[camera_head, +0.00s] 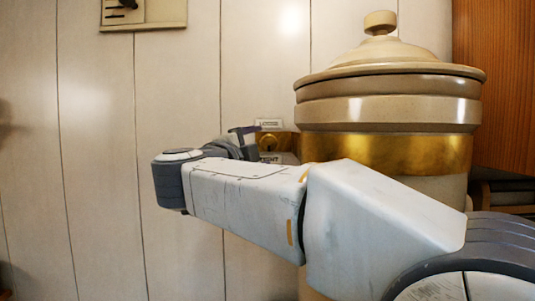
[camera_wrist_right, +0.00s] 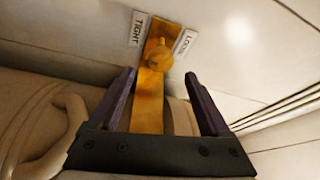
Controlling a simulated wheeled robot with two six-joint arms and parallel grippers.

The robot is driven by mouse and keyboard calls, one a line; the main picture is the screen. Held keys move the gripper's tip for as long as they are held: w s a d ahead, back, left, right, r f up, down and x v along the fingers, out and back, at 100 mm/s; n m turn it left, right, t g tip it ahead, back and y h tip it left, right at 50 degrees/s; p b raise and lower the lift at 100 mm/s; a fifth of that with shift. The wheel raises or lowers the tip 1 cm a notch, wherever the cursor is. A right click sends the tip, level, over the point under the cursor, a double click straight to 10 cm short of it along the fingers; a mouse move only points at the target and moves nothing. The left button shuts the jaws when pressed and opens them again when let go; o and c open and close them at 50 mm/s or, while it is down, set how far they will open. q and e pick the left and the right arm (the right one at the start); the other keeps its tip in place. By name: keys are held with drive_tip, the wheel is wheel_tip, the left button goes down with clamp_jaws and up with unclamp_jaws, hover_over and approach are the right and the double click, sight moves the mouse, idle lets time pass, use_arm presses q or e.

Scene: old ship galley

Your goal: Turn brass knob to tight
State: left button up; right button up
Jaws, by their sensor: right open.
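The brass knob (camera_wrist_right: 158,57) sits on a brass strap (camera_wrist_right: 147,108) fixed to the white panelled wall. It also shows in the head view (camera_head: 268,142), just left of the large crock. A TIGHT label (camera_wrist_right: 138,28) and a LOOSE label (camera_wrist_right: 185,42) flank it in the wrist view. My right gripper (camera_wrist_right: 160,74) is open, with one dark finger on each side of the strap. The knob shows between and just beyond the fingertips, and nothing is held. Any pointer mark on the knob is too small to read. My left gripper is not in view.
A big lidded cream crock (camera_head: 390,112) with a brass band (camera_head: 390,152) stands close right of the knob. A wooden panel (camera_head: 495,80) is at far right. A small framed plate (camera_head: 143,14) hangs high on the wall. The wall at left is clear.

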drive_tip(key=shift+b+v, duration=0.35)
drive_tip(key=shift+v, duration=1.3)
